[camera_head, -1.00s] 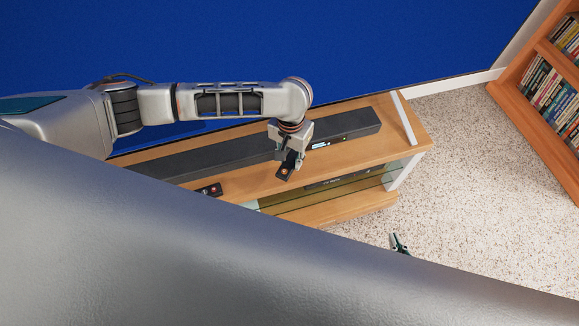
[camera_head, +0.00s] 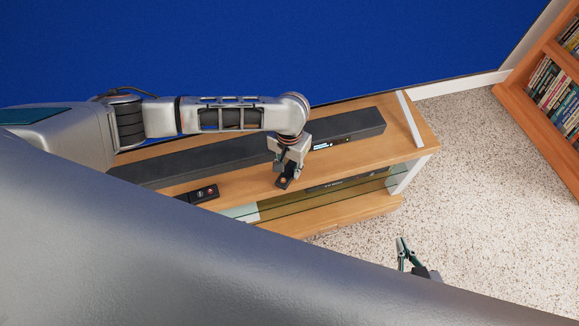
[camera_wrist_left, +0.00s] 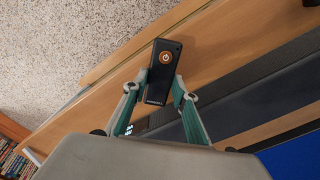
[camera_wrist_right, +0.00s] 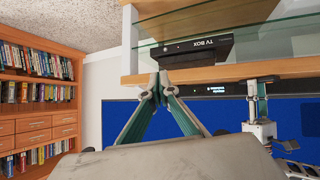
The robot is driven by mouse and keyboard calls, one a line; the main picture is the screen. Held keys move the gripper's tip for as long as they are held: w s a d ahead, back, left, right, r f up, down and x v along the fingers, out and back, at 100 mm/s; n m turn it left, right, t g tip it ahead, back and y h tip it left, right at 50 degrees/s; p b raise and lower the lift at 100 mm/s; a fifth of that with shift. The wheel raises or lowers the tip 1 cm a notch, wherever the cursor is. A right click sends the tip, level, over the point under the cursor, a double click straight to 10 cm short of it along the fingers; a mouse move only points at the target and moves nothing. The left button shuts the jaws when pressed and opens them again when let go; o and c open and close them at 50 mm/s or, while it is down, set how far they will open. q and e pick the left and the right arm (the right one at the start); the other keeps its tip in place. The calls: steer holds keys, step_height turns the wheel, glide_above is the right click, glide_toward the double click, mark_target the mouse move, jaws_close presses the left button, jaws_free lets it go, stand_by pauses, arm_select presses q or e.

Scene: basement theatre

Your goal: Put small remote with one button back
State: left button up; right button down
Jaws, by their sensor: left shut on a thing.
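The small black remote with one orange-ringed power button (camera_wrist_left: 158,78) is held between the fingers of my left gripper (camera_wrist_left: 156,88). In the head view the remote (camera_head: 283,182) is over the wooden cabinet top (camera_head: 243,186), close to its front edge. I cannot tell whether it touches the wood. My left gripper (camera_head: 287,178) is shut on it from above. My right gripper (camera_head: 403,254) is empty, over the floor in front of the cabinet. In the right wrist view its fingertips (camera_wrist_right: 158,88) meet.
A long black soundbar (camera_head: 235,152) lies along the back of the cabinet top. A TV box (camera_wrist_right: 190,50) sits on the glass shelf below. A bookshelf (camera_head: 545,90) stands right.

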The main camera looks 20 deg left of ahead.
arm_select(q)
steer(key=o, duration=1.1)
steer(key=shift+f, duration=0.1)
step_height(320, 180, up, 6)
steer(key=shift+w+f+p, duration=0.1)
steer(key=shift+p, duration=1.1)
step_height(320, 180, up, 6)
steer(key=f+p, duration=0.1)
steer(key=p, duration=0.1)
steer(key=s+d+f+m+h, duration=0.15)
steer(key=s+d+h, duration=0.3)
steer(key=d, duration=0.55)
steer(key=t+y, duration=0.2)
steer(key=t, duration=0.9)
glide_toward(290, 170)
steer(key=shift+m, duration=0.35)
steer(key=s+a, duration=0.1)
steer(key=s, duration=0.1)
steer(key=s+a, duration=0.3)
steer(key=s, duration=0.1)
steer(key=shift+s+a+r, duration=0.2)
steer(key=shift+s+r, duration=0.05)
steer(key=shift+r, duration=0.1)
arm_select(e)
steer(key=r, duration=0.2)
steer(key=a+r, duration=0.1)
steer(key=r, duration=0.1)
steer(key=shift+s, duration=0.4)
